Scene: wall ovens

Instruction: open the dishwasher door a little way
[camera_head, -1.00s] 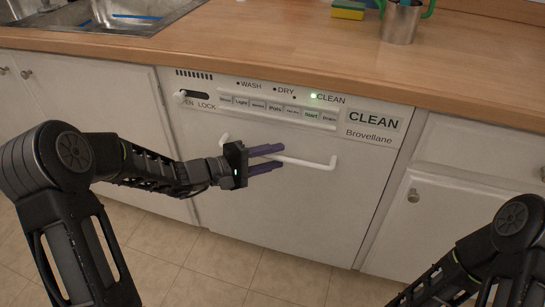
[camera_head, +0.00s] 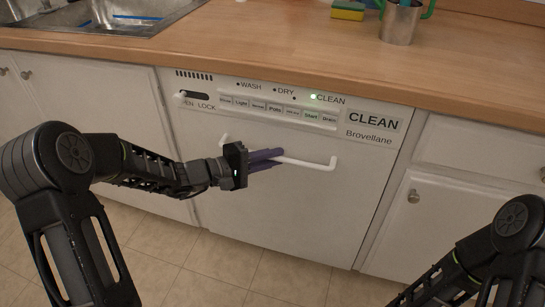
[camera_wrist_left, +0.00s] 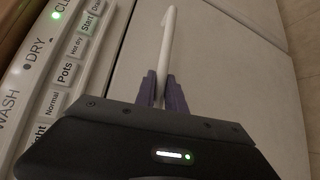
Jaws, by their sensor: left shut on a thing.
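The white dishwasher door (camera_head: 290,215) stands closed under the counter, its face flush with the cabinets. Its white bar handle (camera_head: 314,164) runs across the upper part of the door, below the button panel. My left gripper (camera_head: 267,159) is shut on the handle, left of its middle, with purple fingers on either side of the bar. In the left wrist view the handle (camera_wrist_left: 168,45) passes between the purple fingers (camera_wrist_left: 162,92). My right arm shows at the lower right of the head view, but its gripper is out of view.
A wooden counter (camera_head: 290,50) runs above, with a sink (camera_head: 100,18) at left and a metal cup (camera_head: 401,22) and sponge (camera_head: 348,10) at the back. White cabinets (camera_head: 467,220) flank the dishwasher. The tiled floor (camera_head: 230,268) in front is clear.

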